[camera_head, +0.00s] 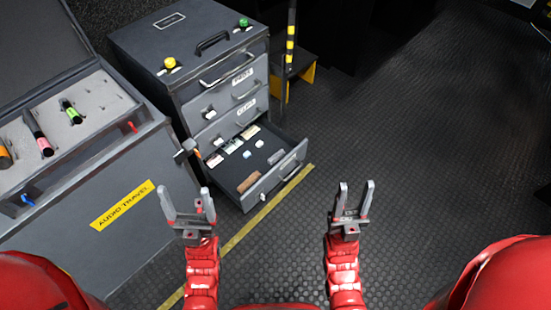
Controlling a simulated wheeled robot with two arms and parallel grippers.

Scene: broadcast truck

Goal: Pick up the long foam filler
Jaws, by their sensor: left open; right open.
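I cannot tell for certain which thing is the long foam filler. The open case (91,155) at the left holds grey foam (98,98) with a green-banded piece (70,111), a pink-banded piece (38,133) and an orange piece (5,156) in it. The open bottom drawer (271,182) of the grey cabinet holds several small blocks, including a brown one (248,181). My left gripper (187,200) is open and empty, in front of the case's right side. My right gripper (355,195) is open and empty over the floor, right of the drawer.
The grey cabinet (150,50) has a yellow knob (170,62) and a green knob (244,22) on top. A yellow-and-black striped post (290,45) stands behind it, by a yellow-edged step (306,73). A yellow line (262,212) crosses the floor. The floor (440,130) at right is clear.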

